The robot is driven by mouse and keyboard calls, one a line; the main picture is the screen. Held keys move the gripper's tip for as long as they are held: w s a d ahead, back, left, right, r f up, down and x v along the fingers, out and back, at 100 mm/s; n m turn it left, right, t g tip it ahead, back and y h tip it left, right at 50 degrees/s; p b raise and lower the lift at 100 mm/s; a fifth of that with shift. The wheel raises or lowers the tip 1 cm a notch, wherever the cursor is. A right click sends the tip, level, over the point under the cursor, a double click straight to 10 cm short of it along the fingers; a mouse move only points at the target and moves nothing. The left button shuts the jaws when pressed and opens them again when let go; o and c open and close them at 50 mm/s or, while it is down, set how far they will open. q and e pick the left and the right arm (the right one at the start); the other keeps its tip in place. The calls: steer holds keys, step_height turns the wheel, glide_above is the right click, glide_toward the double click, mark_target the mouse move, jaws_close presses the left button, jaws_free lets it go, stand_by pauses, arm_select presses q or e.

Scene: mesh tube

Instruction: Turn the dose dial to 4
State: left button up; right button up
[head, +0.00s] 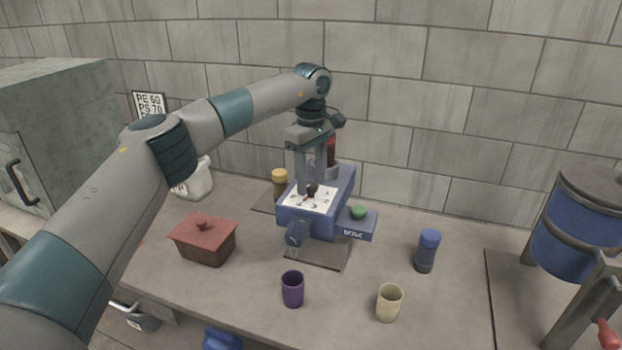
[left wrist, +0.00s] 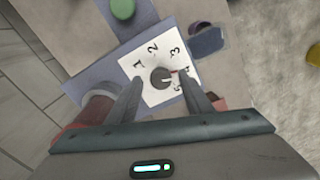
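The dose dial (left wrist: 161,78) is a small dark round knob on a white numbered plate (left wrist: 154,95) in the left wrist view. A thin red mark beside the knob points right, toward the 4; its exact reading is too small to tell. In the head view the dial (head: 312,189) sits on top of a blue machine (head: 322,226). My left gripper (head: 311,190) points down over the plate. In the left wrist view its fingers (left wrist: 160,78) are spread on either side of the knob, with gaps visible. My right gripper is out of view.
A green button (head: 358,212) is on the machine's side arm. A red-lidded box (head: 204,240), purple cup (head: 292,289), cream cup (head: 389,302) and blue-capped jar (head: 427,251) stand around the machine. A blue drum (head: 577,240) is at right. The table front between them is clear.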

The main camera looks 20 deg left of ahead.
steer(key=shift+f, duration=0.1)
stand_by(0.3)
arm_select(q)
steer(key=shift+r+b, duration=0.4)
steer(key=shift+r, duration=0.3)
step_height(320, 180, up, 6)
steer(key=shift+f+b, duration=0.1)
steer(key=shift+b, duration=0.65)
step_height(320, 180, up, 7)
glide_above(311, 184)
step_height(311, 184, up, 3)
steer(key=shift+r, duration=0.1)
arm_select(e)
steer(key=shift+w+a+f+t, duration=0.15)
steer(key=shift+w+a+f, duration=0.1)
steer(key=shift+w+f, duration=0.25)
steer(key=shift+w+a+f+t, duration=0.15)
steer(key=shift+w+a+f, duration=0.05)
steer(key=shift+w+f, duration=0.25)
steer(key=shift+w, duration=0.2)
